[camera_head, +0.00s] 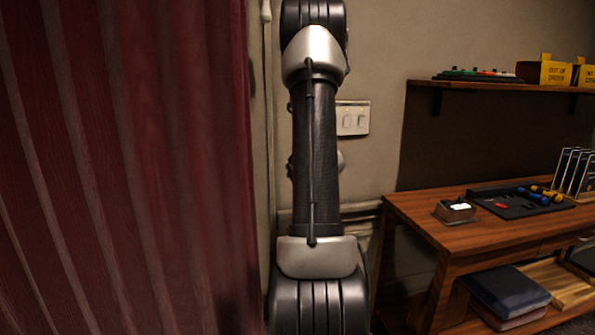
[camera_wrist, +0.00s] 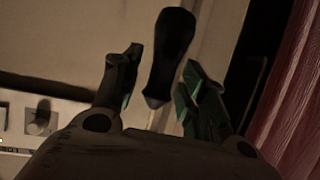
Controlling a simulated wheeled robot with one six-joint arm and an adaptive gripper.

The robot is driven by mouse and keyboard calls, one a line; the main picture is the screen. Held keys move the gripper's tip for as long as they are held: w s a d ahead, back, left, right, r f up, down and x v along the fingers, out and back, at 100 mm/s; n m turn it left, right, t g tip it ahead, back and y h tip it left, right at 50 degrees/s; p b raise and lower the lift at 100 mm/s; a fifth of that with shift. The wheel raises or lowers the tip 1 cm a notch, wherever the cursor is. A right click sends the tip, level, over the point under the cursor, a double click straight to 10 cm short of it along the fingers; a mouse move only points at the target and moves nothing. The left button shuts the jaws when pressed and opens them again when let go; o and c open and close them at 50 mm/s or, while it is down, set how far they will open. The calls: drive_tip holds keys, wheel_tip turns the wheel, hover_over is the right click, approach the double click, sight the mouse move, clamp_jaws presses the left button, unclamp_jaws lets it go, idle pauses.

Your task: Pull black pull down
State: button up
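The black pull (camera_wrist: 174,48) is a dark, tapered handle hanging in front of a pale wall in the wrist view. Its lower end is pointed and sits between the two fingers of my gripper (camera_wrist: 161,62). My gripper is open, with a finger on each side of the pull and visible gaps to it. I cannot tell how far in depth the pull is from the fingers. In the head view, my upright arm fills the middle, and neither my gripper nor the pull shows.
A red curtain (camera_head: 130,160) stands left of my arm; it also shows in the wrist view (camera_wrist: 295,110). A switch plate (camera_head: 353,118) is on the wall. A wooden desk (camera_head: 415,210) holding a black tray (camera_head: 520,208) stands right, below a shelf (camera_head: 500,86).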

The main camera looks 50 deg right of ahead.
drive_tip(key=v, duration=1.2)
drive_tip(key=shift+f, duration=0.1)
